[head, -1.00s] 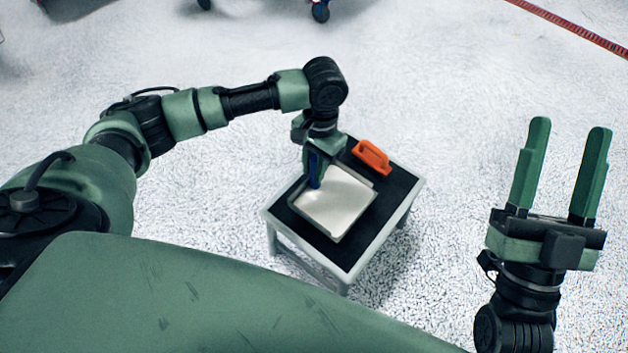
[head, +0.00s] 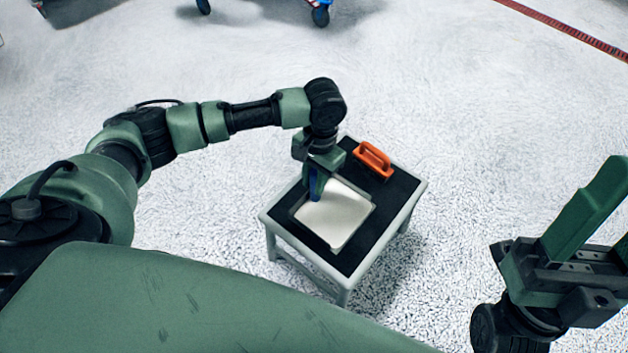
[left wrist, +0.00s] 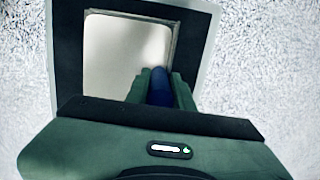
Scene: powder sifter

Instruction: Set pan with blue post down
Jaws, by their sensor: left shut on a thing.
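The pan (head: 345,222) is a shallow square grey tray with a white, powder-like filling, and it lies level over the black top of a small table. Its blue post (head: 314,189) stands up near the pan's left back part. My left gripper (head: 316,180) is shut on the blue post from above. The left wrist view shows the post (left wrist: 160,88) between the two green fingers, with the pan (left wrist: 125,50) beyond. The pan looks at table height, but I cannot tell whether its underside touches. My right gripper (head: 612,205) is open and empty, partly cut off at the right edge.
The small table (head: 400,222) has a pale frame and black top. An orange handled tool (head: 373,158) lies on it behind the pan. Black surface is bare at the right and front. Speckled floor surrounds it; wheeled legs (head: 320,15) show at the top.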

